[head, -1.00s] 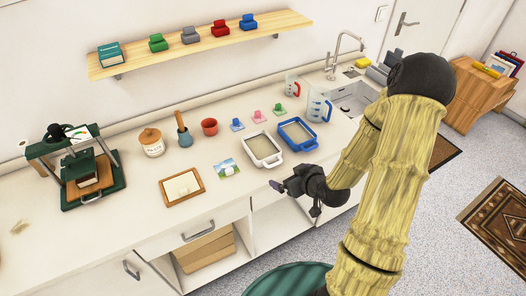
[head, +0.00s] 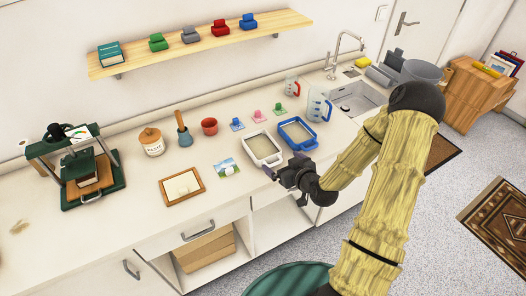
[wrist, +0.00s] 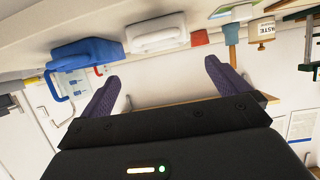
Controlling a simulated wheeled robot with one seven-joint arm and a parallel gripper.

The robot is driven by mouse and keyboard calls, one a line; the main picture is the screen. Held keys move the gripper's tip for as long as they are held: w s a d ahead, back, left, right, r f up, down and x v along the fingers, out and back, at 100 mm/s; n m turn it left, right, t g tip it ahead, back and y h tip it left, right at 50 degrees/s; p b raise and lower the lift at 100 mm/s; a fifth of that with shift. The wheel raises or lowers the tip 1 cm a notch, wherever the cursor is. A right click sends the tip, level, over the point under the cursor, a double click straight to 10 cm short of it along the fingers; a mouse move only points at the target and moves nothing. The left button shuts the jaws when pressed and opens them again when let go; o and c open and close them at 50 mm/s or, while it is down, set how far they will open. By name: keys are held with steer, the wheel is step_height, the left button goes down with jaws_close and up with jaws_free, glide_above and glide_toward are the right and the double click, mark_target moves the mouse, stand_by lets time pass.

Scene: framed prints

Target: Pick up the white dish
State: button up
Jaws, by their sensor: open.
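The white dish (head: 262,149) is a shallow rectangular tray with end handles. It sits on the counter, left of a similar blue dish (head: 297,134). In the wrist view the white dish (wrist: 157,36) shows beyond the fingers, near top centre, with the blue dish (wrist: 88,54) to its left. My gripper (head: 275,174) is at the counter's front edge, just in front of the white dish and apart from it. In the wrist view my gripper (wrist: 162,85) has its two purple fingers spread wide, with nothing between them.
Left of the dishes are a picture card (head: 227,168) and a wooden frame (head: 182,187). Small coloured clips and a measuring jug (head: 318,106) stand behind. A shelf (head: 205,42) hangs above. An open cabinet bay (head: 280,222) lies below the counter.

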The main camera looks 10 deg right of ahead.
mark_target(274, 156)
steer(key=p+x, duration=0.1)
steer(key=x, duration=0.5)
steer(key=shift+w+a+f, duration=0.15)
steer(key=shift+w, duration=0.15)
steer(key=shift+w, duration=0.1)
steer(key=shift+p+x, duration=1.2)
steer(key=shift+x, duration=1.35)
steer(key=shift+f, duration=0.1)
steer(key=c, duration=0.9)
steer(key=shift+r+b, duration=1)
steer(key=shift+r, duration=4)
